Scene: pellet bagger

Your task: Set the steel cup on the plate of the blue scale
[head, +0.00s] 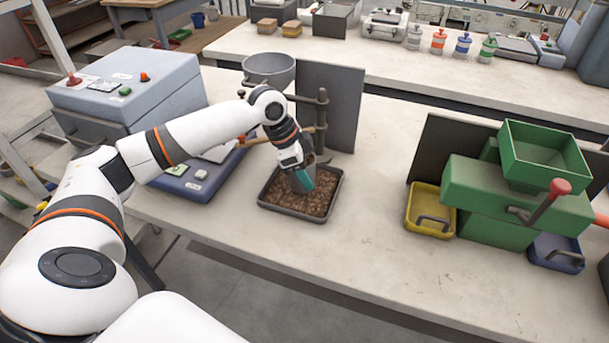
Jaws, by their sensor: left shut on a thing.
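My left gripper (304,177) is shut on the grey steel cup (298,184), which is partly hidden by the fingers. The cup is over or in the black tray (262,205) filled with brown pellets; I cannot tell whether it touches them. The blue scale (178,184) stands to the left of the tray, partly behind my left arm. Its pale plate (219,153) shows just below the forearm, and I see no cup on it. My right gripper is not in view.
A grey hopper bowl (268,68) and dark panel (335,100) stand behind the tray, with a post (322,118) close to my gripper. A blue-grey machine (130,80) is at left. A green press (515,195) with a yellow tray (413,214) stands right. The table between is clear.

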